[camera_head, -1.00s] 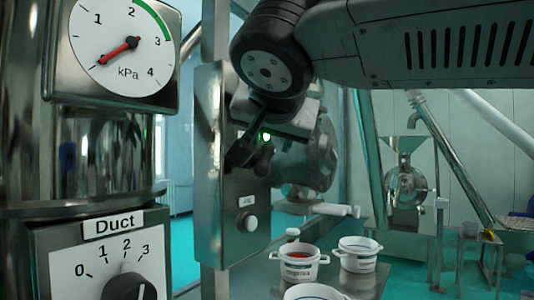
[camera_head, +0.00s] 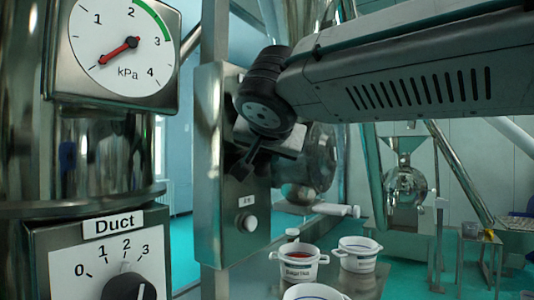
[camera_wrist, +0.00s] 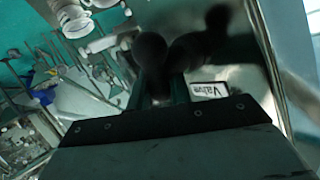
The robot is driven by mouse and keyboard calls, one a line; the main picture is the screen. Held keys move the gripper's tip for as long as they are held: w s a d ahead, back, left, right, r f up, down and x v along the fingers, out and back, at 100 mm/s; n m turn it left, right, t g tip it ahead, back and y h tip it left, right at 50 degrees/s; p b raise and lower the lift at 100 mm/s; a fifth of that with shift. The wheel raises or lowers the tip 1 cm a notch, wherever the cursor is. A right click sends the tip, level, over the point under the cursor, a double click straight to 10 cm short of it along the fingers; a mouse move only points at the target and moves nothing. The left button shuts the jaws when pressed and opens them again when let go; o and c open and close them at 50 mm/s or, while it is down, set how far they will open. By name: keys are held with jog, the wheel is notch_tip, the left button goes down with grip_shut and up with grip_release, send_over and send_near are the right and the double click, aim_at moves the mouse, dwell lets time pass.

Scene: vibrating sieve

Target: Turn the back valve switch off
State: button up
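A tall metal switch panel (camera_head: 208,215) stands left of centre in the head view. My gripper (camera_head: 243,162) is at the panel's upper right face, above a small label and a pale round button (camera_head: 250,223). In the wrist view, a black rounded knob (camera_wrist: 150,52) shows just beyond my gripper (camera_wrist: 163,88), with a second dark rounded shape to its right that may be its reflection. A white "Valve" label (camera_wrist: 208,90) lies beside the fingers. The fingers and knob blend in the dark, so I cannot tell whether they touch or grip.
A kPa gauge (camera_head: 120,45) and a "Duct" dial box (camera_head: 100,255) stand close at the left. White tubs (camera_head: 300,262) sit on a metal table below my gripper. A metal machine (camera_head: 405,190) stands at the back right.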

grip_shut()
jog(key=n+t, duration=0.2)
jog(key=t, duration=0.1)
jog(key=t+h, duration=0.1)
jog(key=shift+s+a+n+t, duration=0.25)
jog(key=shift+s+n+t, duration=0.1)
jog(key=shift+n+t, duration=0.05)
jog(key=n+t, duration=0.1)
jog(key=n+t+y, duration=0.1)
jog(key=n+t, duration=0.2)
jog(key=t, duration=0.1)
jog(key=shift+s+a+n+y, duration=0.25)
jog(key=shift+s+n+y, duration=0.05)
jog(key=shift+n, duration=0.1)
jog(key=o, duration=0.7)
grip_release()
jog(key=shift+s, duration=0.1)
